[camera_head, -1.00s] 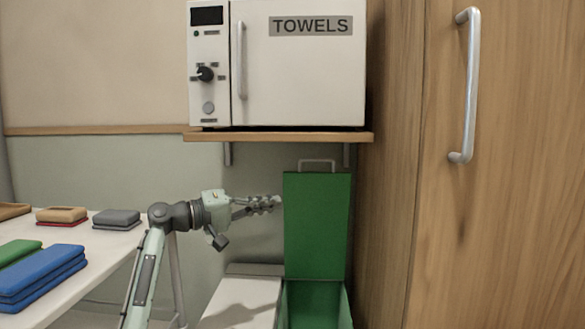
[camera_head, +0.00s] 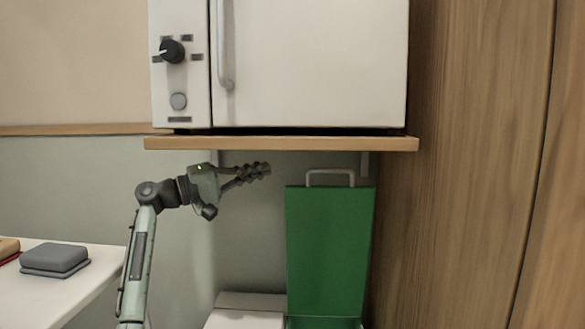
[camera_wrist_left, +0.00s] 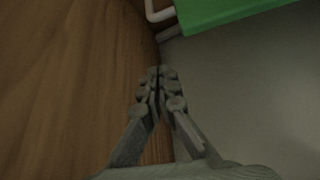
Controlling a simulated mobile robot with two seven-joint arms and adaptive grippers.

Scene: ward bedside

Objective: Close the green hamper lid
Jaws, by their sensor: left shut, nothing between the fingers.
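The green hamper lid (camera_head: 327,250) stands upright, open, with a grey handle (camera_head: 330,174) on its top edge. Only the top rim of the green hamper body (camera_head: 322,322) shows at the bottom of the head view. My left gripper (camera_head: 266,169) is shut and empty, to the left of the lid handle, at about its height and apart from it in the picture. In the left wrist view the gripper (camera_wrist_left: 160,72) is shut, with a corner of the green lid (camera_wrist_left: 225,10) and the pale handle (camera_wrist_left: 158,12) above it. My right gripper is not in view.
A wooden shelf (camera_head: 280,143) with a white cabinet (camera_head: 310,70) is just above my gripper. A tall wooden wardrobe (camera_head: 470,200) stands right of the hamper. A white box-like unit (camera_head: 248,302) is left of it. A table (camera_head: 75,295) with folded grey cloth (camera_head: 55,259) stands at left.

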